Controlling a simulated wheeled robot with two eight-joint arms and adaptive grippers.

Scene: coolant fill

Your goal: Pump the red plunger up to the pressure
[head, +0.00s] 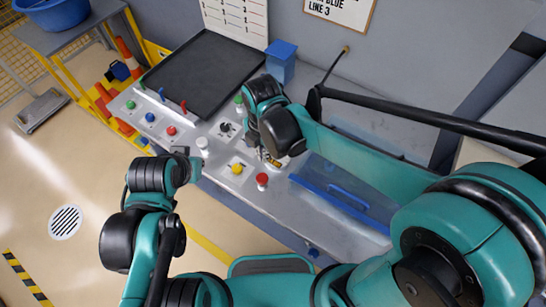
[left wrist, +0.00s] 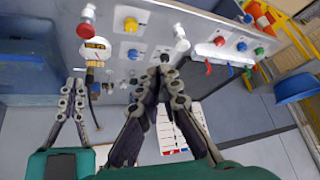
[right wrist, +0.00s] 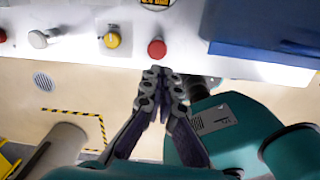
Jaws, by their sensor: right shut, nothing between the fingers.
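The red plunger (head: 262,180) stands upright on the front of the grey console (head: 222,163), near a round gauge with a yellow display (head: 273,161). My right gripper (head: 266,154) is over the console beside the gauge, mostly hidden under its wrist in the head view. In the right wrist view the plunger's red cap (right wrist: 157,48) appears just beyond the shut, empty fingertips (right wrist: 160,72); I cannot tell whether they touch. In the left wrist view the plunger (left wrist: 87,15) is at the upper left. My left gripper (left wrist: 165,73) is shut, its tips near a white knob (left wrist: 181,43).
A yellow button (head: 238,168) sits left of the plunger. Red (head: 171,131), blue (head: 150,117) and green (head: 130,104) buttons line the console's left part. A black tray (head: 203,75) and blue box (head: 282,62) are behind. A blue lid (head: 340,196) lies to the right.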

